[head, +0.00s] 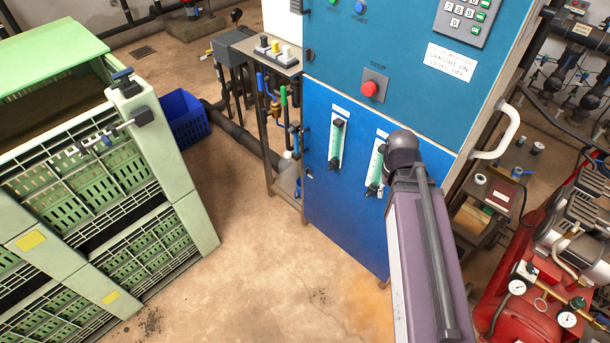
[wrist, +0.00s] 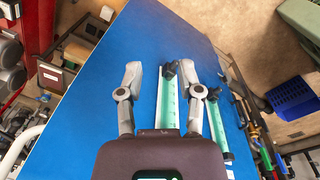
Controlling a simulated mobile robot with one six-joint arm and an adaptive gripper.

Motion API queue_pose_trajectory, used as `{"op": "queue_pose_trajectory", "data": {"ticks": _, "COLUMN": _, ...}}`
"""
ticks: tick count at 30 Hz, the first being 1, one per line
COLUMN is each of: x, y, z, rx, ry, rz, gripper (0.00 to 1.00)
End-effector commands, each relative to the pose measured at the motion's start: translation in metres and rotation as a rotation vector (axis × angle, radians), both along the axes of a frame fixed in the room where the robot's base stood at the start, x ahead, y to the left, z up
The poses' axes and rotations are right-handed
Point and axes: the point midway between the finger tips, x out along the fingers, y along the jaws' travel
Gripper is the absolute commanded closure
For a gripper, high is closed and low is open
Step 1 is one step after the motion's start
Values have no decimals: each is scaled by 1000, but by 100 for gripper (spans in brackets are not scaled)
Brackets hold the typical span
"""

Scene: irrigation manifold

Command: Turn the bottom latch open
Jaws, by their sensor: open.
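The blue cabinet (head: 340,215) has small dark fittings on its left edge in the head view, a lower one (head: 309,172) and an upper one (head: 310,55). The lower one may be the bottom latch; it is too small to tell how it is turned. My gripper (wrist: 165,74) is open and empty in the wrist view, in front of the cabinet's lower panel. Its fingers appear on either side of a green gauge (wrist: 168,103) with a dark knob (wrist: 171,70); I cannot tell the gap in depth. In the head view my arm hides the gripper.
A second green gauge (head: 337,144) is on the same panel. Green crates (head: 150,150) stand left, with a blue bin (head: 185,118) behind them. A white handle (head: 498,138) juts out right, above a red compressor (head: 520,290). The floor between crates and cabinet is clear.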

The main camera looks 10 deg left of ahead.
Motion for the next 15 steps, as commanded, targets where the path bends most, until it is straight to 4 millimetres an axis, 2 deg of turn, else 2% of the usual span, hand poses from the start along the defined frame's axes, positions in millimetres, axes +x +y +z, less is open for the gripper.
{"op": "queue_pose_trajectory", "data": {"ticks": 1, "x": 6, "y": 4, "z": -15, "rx": -17, "ry": -5, "rz": -3, "gripper": 53}}
{"op": "queue_pose_trajectory", "data": {"ticks": 15, "x": 62, "y": 16, "z": -98, "rx": -227, "ry": -99, "rz": -128, "gripper": 53}}
